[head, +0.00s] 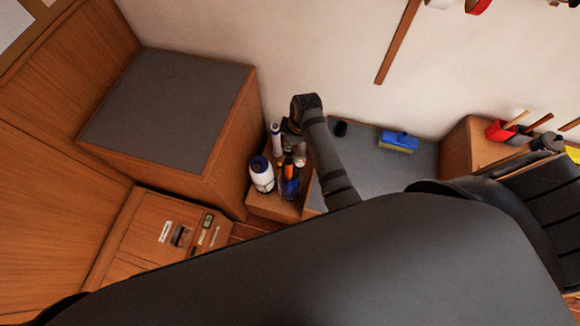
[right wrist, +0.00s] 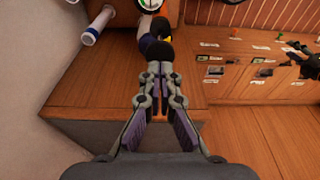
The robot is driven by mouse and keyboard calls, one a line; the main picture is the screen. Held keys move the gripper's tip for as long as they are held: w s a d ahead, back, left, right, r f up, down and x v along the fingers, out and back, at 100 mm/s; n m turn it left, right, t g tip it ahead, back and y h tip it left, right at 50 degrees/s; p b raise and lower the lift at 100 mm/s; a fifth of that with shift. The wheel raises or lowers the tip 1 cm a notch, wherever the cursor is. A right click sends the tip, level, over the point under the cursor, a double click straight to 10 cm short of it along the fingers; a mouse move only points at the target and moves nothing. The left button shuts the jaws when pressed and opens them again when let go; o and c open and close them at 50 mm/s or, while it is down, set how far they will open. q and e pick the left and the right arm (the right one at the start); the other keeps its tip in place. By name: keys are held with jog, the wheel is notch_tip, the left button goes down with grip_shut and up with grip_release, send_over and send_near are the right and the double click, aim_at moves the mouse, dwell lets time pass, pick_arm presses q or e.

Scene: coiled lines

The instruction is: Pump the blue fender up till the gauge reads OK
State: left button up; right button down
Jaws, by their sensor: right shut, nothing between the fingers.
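My right gripper (right wrist: 159,72) is shut and empty; its fingertips are at a round black knob-like thing (right wrist: 158,51), and I cannot tell whether they touch it. Behind the knob a dark blue shape (right wrist: 147,42) shows partly, perhaps the blue fender. A round dial with green on it (right wrist: 149,4), likely the gauge, is cut off by the top edge, so its reading is unclear. In the head view the right gripper (head: 292,126) is small and dark above a wooden stand, beside a white cylinder (head: 277,138). My left gripper is not in view.
A white bottle with a dark blue band (head: 261,175) and a blue holder (head: 290,187) crowd the small stand. A grey-topped wooden box (head: 165,110) is to the left. A blue brush (head: 398,141) lies on a grey surface to the right. My dark arm hides the foreground.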

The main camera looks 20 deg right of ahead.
aim_at(290, 154)
jog(key=shift+f+b, duration=1.3)
jog(key=shift+f, duration=1.9)
notch_tip(290, 154, up, 3)
jog(key=p, duration=0.3)
jog(key=shift+f, duration=0.1)
jog(key=shift+r+p, duration=0.5)
jog(key=shift+r, duration=1.35)
